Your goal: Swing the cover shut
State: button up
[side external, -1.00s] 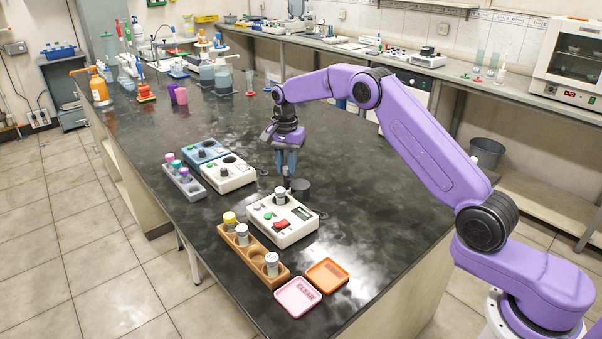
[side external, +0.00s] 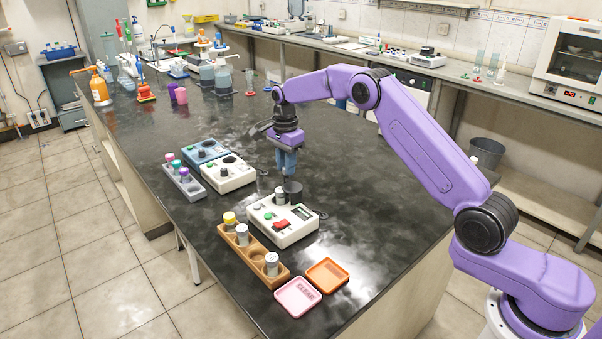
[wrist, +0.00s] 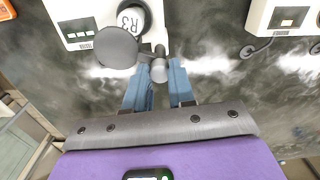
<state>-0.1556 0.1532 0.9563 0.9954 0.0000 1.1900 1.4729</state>
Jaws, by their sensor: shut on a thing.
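The white meter (side external: 283,222) with a red switch stands on the dark bench. A grey-capped vial (side external: 280,195) stands in its well; its cap reads R3 in the wrist view (wrist: 130,18). The dark round cover (side external: 293,188) is at the meter's back edge, beside the vial. In the wrist view the cover (wrist: 115,48) lies just below the vial cap and partly overlaps its edge; the well is not fully covered. My gripper (side external: 286,176) points down at the cover. In the wrist view its blue fingers (wrist: 162,72) are shut on the cover's small grey knob (wrist: 159,70).
A wooden rack (side external: 254,256) with vials stands in front of the meter, with pink (side external: 297,297) and orange (side external: 327,274) trays to its right. White (side external: 228,174) and blue (side external: 205,152) instruments and a grey rack (side external: 184,181) stand left. The bench right of my gripper is clear.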

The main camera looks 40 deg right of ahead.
jog(key=m, duration=0.7)
jog(key=o, duration=1.4)
jog(key=shift+r, duration=3.5)
